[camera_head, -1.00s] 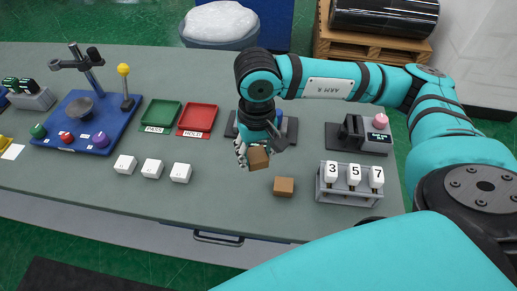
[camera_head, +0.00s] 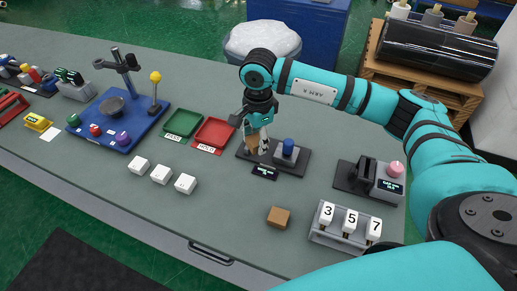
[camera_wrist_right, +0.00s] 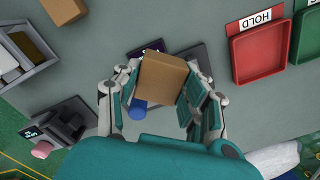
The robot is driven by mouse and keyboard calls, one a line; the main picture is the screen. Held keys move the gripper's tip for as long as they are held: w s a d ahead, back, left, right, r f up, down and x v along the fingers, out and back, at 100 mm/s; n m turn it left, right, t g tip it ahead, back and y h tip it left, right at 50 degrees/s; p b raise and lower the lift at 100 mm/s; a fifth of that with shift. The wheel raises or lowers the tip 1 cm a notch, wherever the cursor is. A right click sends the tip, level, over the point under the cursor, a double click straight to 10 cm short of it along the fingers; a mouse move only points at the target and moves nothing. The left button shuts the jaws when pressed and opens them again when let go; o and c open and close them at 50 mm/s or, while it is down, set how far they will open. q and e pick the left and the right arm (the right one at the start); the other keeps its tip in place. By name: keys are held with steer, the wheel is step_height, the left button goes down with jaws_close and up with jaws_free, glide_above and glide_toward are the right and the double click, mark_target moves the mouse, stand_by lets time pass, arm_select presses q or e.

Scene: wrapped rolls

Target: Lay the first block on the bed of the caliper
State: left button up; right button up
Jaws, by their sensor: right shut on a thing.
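My right gripper (camera_head: 258,137) is shut on a brown block (camera_head: 252,146). It holds the block over the left part of a dark-based device (camera_head: 301,165) with a blue knob (camera_head: 289,146). In the right wrist view the block (camera_wrist_right: 163,78) sits between the fingers and partly hides that device; I cannot tell whether it touches the bed. A second brown block (camera_head: 278,217) lies on the table in front. Another device (camera_head: 350,178) with a pink knob (camera_head: 396,169) stands further right. I cannot tell by its look which device is the caliper. My left gripper is out of view.
A green tray (camera_head: 183,123) and a red tray (camera_head: 214,132) lie left of the gripper. Several white cubes (camera_head: 161,174) sit in front. A grey rack (camera_head: 344,239) with white numbered tags 3, 5 and 7 stands at the front right.

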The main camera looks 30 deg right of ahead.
steer(key=w+d+f+m+p, duration=0.1)
steer(key=w+d+m, duration=0.3)
steer(key=m, duration=0.6)
steer(key=shift+w+d+f, duration=0.15)
steer(key=shift+w+f, duration=0.4)
steer(key=shift+f, duration=0.05)
steer(key=shift+f+b, duration=2.15)
steer(key=shift+f, duration=0.35)
steer(key=shift+f+b, duration=0.15)
steer(key=shift+b, duration=0.2)
steer(key=shift+f+b, duration=1)
steer(key=shift+f, duration=0.25)
